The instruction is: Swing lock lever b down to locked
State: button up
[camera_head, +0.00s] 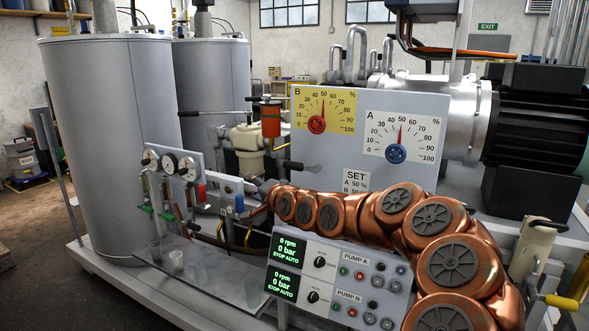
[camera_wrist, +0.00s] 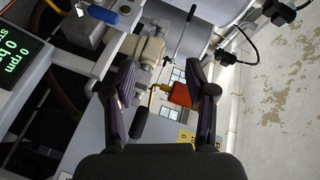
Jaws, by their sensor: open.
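I see no label reading lock lever b. A lever with a dark grip (camera_head: 300,166) sticks out sideways below the yellow B dial panel (camera_head: 323,108). In the wrist view this dark grip (camera_wrist: 139,122) lies between my fingers in the picture, near the left one; I cannot tell whether they touch. A second, thin lever (camera_head: 205,113) with a black grip reaches left from the orange-red part (camera_head: 270,120); it also shows in the wrist view (camera_wrist: 184,38). My gripper (camera_wrist: 163,66) is open and empty. In the head view its fingers are hard to make out.
Gauges (camera_head: 170,163) stand to the left on a panel. The pump control box (camera_head: 335,285) is in front. The white A dial panel (camera_head: 400,135) stands right of the B panel. A large grey drum (camera_head: 110,140) fills the left.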

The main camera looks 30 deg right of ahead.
aim_at(297, 169)
jog(key=d+m+t+h, duration=0.1)
jog(key=d+m+h, duration=0.1)
jog(key=d, duration=0.3)
jog(key=d+m+t+h, duration=0.1)
jog(key=d+m, duration=0.1)
jog(key=d, duration=0.3)
jog(key=w+d+m+h, duration=0.1)
jog(key=d+m+h, duration=0.1)
jog(key=d, duration=0.4)
jog(key=shift+w+f+t+h, duration=0.1)
jog(key=shift+f+t+h, duration=0.2)
jog(key=shift+t, duration=0.1)
jog(key=shift+p+x, duration=1.15)
jog(key=shift+x, duration=2.6)
grip_shut()
